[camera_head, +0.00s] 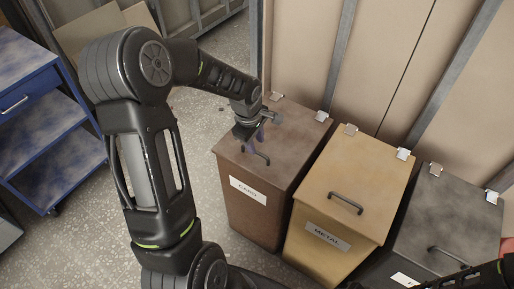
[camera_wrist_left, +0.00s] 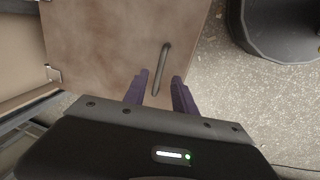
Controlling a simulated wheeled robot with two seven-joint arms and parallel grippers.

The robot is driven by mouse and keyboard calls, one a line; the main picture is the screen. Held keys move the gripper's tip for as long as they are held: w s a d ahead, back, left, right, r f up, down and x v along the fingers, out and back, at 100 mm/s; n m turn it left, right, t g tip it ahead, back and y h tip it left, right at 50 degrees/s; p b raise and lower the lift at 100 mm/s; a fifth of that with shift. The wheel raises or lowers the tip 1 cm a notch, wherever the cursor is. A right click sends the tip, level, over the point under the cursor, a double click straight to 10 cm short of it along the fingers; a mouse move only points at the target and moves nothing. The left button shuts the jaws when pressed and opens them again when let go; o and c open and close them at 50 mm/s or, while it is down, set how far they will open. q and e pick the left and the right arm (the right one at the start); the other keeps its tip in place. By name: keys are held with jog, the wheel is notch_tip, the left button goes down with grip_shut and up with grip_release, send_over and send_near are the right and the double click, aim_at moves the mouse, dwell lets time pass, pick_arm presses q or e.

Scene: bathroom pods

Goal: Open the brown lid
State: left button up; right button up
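The brown bin (camera_head: 257,207) labelled CARD stands at the left of a row of bins. Its brown lid (camera_head: 285,133) is shut, with silver hinges at the back and a dark bar handle (camera_head: 256,153). My left gripper (camera_head: 259,143) is above the lid, close to the handle. In the left wrist view the two purple fingers (camera_wrist_left: 160,92) are apart, with the near end of the handle (camera_wrist_left: 161,70) between their tips. I cannot tell whether they touch it. Part of my right arm shows at the lower right edge of the head view; its gripper is not clearly seen.
A yellow METAL bin (camera_head: 370,175) and a dark grey bin (camera_head: 450,215) stand to the right, lids shut. A wall with metal posts is close behind. A blue cart (camera_head: 40,110) stands at the left. Speckled floor (camera_head: 85,235) is clear between cart and bins.

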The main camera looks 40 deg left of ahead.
aim_at(258, 152)
pick_arm(q)
jog(key=f, duration=0.2)
jog(key=w+f, duration=0.1)
jog(key=f, duration=0.1)
jog(key=shift+c, duration=0.5)
jog(key=shift+s, duration=0.1)
grip_shut()
dwell(0.9)
